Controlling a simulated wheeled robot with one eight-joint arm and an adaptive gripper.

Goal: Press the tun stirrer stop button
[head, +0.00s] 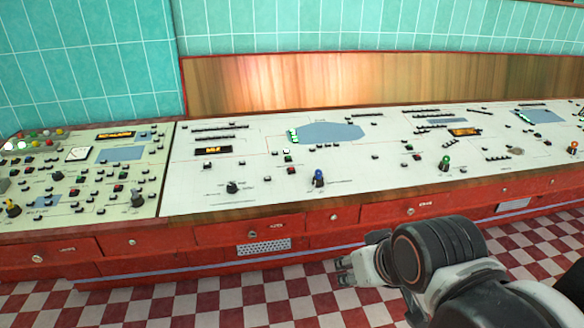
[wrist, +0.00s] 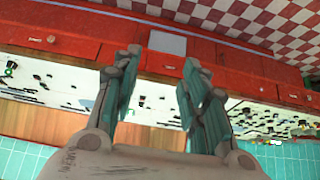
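A long console with a white, slightly sloped control panel (head: 270,192) runs across the head view. It carries many small buttons, including dark blocks with red tops (head: 417,157). The labels are too small to read, so I cannot tell which is the tun stirrer stop button. My gripper (head: 345,271) is low in front of the console's red drawers, below the panel's front edge and apart from the buttons. In the wrist view my gripper (wrist: 160,66) has its two fingers spread with nothing between them. The panel (wrist: 153,91) shows upside down behind them.
Coloured knobs stand up from the panel, including a blue one (head: 318,178) and a green one (head: 445,163). A left panel section (head: 95,195) holds more controls. Red drawers (head: 265,229) form the front. The checkered floor (head: 240,300) before them is clear.

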